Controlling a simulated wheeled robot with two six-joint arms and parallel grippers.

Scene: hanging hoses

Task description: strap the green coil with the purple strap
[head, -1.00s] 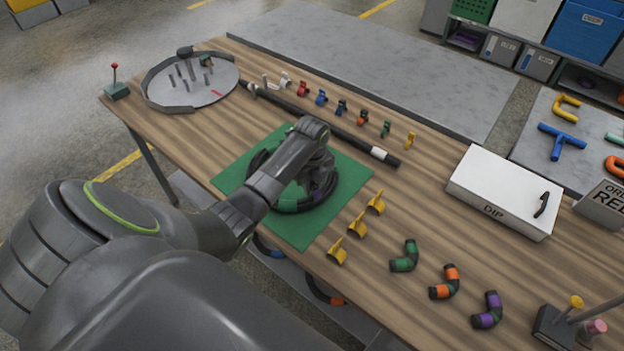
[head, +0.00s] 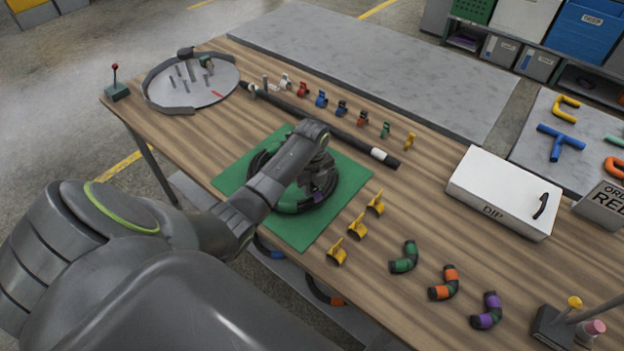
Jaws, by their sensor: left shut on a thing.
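The green coil (head: 288,207), a dark hose coil with a green band on its near side, lies flat on the green mat (head: 346,172). My left gripper (head: 320,189) points down over the right part of the coil, with its forearm reaching across the coil's left part. A small purple patch, seemingly the purple strap (head: 318,197), shows right at its fingertips against the coil. The gripper is shut on it; the fingers are small and partly hidden. I cannot tell whether the strap goes around the coil. My right gripper is out of view.
Yellow clips (head: 357,225) stand right of the mat, with several banded hose elbows (head: 404,257) beyond. A long black rod (head: 320,124) and a row of coloured clips lie behind. A white DIP box (head: 505,190) stands at the right. A round tray (head: 215,90) sits far left.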

